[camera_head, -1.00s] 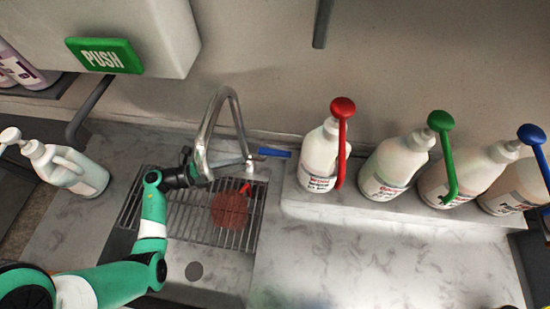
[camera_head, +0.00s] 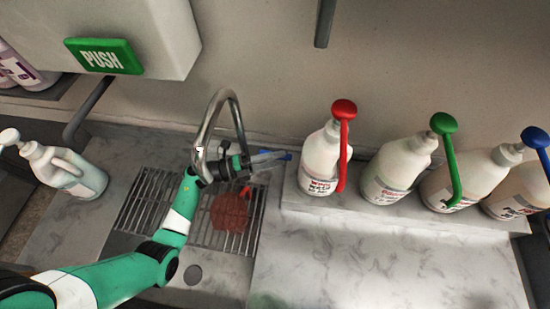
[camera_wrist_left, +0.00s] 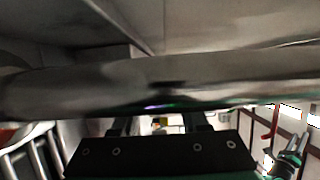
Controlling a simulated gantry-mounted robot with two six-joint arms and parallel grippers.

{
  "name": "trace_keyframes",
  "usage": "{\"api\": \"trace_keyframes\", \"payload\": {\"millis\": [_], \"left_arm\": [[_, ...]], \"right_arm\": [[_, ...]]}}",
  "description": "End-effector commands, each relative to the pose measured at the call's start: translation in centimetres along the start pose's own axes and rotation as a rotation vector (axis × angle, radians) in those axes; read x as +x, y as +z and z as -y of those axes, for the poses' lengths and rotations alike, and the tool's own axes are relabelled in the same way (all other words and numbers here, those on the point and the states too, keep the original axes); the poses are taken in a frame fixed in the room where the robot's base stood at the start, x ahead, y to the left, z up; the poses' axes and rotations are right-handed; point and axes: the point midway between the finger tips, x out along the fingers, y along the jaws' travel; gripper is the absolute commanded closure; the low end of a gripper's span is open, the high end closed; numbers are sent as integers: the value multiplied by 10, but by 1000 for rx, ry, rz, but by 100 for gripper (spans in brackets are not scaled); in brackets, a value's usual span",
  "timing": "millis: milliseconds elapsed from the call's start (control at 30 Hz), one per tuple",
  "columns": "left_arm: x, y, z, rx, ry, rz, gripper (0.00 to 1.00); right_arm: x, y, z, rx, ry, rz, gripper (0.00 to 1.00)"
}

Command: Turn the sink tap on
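The sink tap has a curved metal spout (camera_head: 208,122) and a blue lever (camera_head: 288,155) at its right side. The spout also crosses the left wrist view (camera_wrist_left: 160,85) as a broad grey pipe that hides much of the scene. My left gripper (camera_head: 268,160) is beside the tap base, pointing right, with its fingertips close to the blue lever and partly covering it. I cannot tell whether they touch. In the left wrist view its two fingers (camera_wrist_left: 157,124) stand apart, with no object clearly seen between them. My right gripper is not in view.
The sink (camera_head: 205,257) has a wire rack (camera_head: 160,203) and a reddish item (camera_head: 230,212). White bottles with red (camera_head: 343,110), green (camera_head: 443,124) and blue (camera_head: 534,137) pump tops line the ledge at right. Another bottle (camera_head: 66,170) stands left. The right counter (camera_head: 390,265) is clear.

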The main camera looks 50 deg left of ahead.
Motion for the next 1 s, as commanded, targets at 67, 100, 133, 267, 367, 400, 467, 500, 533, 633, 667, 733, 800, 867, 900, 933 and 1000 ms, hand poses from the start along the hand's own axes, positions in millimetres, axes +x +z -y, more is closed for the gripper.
{"api": "trace_keyframes", "payload": {"millis": [67, 100, 133, 267, 367, 400, 467, 500, 533, 633, 667, 733, 800, 867, 900, 933, 1000], "left_arm": [[0, 0, 0, 0, 0, 0, 71], [0, 0, 0, 0, 0, 0, 78], [0, 0, 0, 0, 0, 0, 84], [0, 0, 0, 0, 0, 0, 100], [0, 0, 0, 0, 0, 0, 100], [0, 0, 0, 0, 0, 0, 100], [0, 0, 0, 0, 0, 0, 100], [0, 0, 0, 0, 0, 0, 100], [0, 0, 0, 0, 0, 0, 100], [0, 0, 0, 0, 0, 0, 100], [0, 0, 0, 0, 0, 0, 100], [0, 0, 0, 0, 0, 0, 100], [0, 0, 0, 0, 0, 0, 100], [0, 0, 0, 0, 0, 0, 100], [0, 0, 0, 0, 0, 0, 100], [0, 0, 0, 0, 0, 0, 100], [0, 0, 0, 0, 0, 0, 100]], "right_arm": [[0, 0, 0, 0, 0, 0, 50], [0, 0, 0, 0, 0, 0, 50], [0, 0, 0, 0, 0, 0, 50], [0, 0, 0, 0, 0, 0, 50], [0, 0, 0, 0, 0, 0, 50], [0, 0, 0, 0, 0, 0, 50], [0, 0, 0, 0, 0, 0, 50], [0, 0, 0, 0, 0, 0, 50], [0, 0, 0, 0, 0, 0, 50], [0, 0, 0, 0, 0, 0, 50], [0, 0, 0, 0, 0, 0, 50], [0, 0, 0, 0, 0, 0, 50], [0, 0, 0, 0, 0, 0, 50], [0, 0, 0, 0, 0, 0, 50], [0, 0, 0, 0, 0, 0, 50], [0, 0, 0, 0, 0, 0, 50], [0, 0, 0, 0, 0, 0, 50]]}}
